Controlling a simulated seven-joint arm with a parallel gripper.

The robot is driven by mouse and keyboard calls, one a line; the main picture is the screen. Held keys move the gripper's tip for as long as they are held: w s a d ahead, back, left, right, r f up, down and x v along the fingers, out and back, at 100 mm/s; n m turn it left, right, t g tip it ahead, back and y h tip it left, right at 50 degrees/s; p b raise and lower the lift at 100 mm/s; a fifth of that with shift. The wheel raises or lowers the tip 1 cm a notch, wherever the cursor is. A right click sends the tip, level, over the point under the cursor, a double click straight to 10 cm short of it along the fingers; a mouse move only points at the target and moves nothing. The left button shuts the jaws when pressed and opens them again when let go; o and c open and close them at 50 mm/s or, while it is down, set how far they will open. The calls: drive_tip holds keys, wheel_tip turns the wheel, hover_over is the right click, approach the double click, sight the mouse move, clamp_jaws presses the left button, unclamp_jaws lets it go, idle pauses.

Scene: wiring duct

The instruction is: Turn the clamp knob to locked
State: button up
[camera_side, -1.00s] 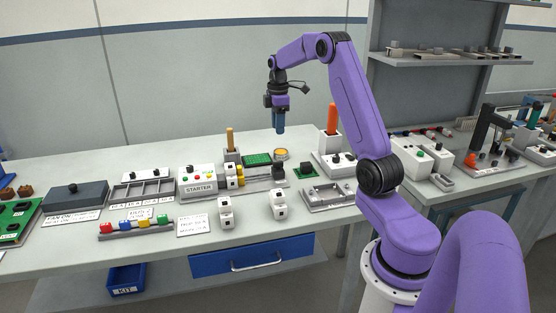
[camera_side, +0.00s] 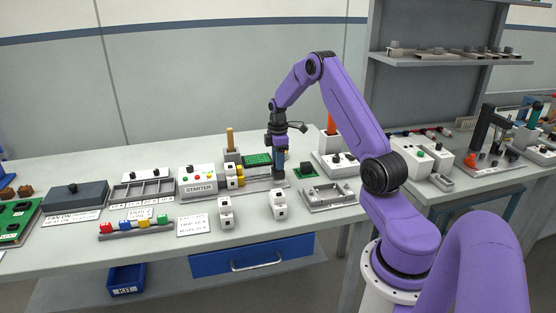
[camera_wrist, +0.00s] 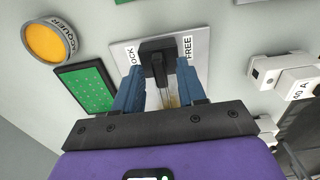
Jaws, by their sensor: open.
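The black clamp knob (camera_wrist: 157,50) stands on a light grey plate (camera_wrist: 203,38) in the wrist view. The plate is marked LOCK to the left of the knob and FREE to the right. I cannot tell clearly which mark the knob points at. My gripper (camera_wrist: 160,74) is open, with its blue fingers reaching toward the knob on its left and right. Contact is not clear. In the side view my gripper (camera_side: 280,176) is low, pointing down at the right end of the duct rail (camera_side: 258,183), and hides the knob there.
A green board (camera_wrist: 86,88) and an orange-topped round tin (camera_wrist: 48,40) lie left of the plate in the wrist view. White blocks (camera_wrist: 283,72) stand to the right. In the side view the STARTER box (camera_side: 198,182) is left of my gripper, and a green-based black part (camera_side: 306,169) is close on its right.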

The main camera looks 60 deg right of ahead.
clamp_jaws()
drive_tip(key=shift+m, duration=0.3)
drive_tip(key=m, duration=0.3)
drive_tip(key=shift+m, duration=0.3)
drive_tip(key=m, duration=0.4)
drive_tip(key=shift+m, duration=0.3)
drive_tip(key=m, duration=0.4)
drive_tip(key=shift+m, duration=2.5)
